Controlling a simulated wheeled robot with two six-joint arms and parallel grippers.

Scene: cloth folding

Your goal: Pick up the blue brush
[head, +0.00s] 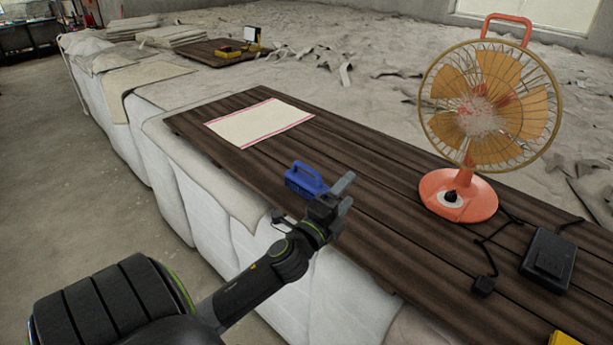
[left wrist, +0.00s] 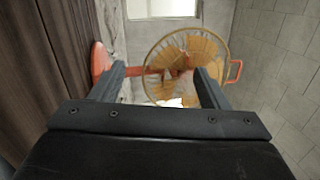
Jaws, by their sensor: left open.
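The blue brush (head: 306,179) lies on the dark wooden table board, toward its near left edge, with its handle on the upper side. My left gripper (head: 346,193) is just to the right of the brush in the head view, over the board, with its fingers open and nothing between them. The gripper's wrist partly covers the brush's lower right end. In the left wrist view, the two fingers of my left gripper (left wrist: 162,85) are spread apart and the brush does not show. My right gripper is not in view.
An orange fan (head: 458,195) stands on the board (head: 390,240) at the right. A black box (head: 548,262) with a cable lies near it. A white cloth with pink edges (head: 260,122) lies flat at the back left.

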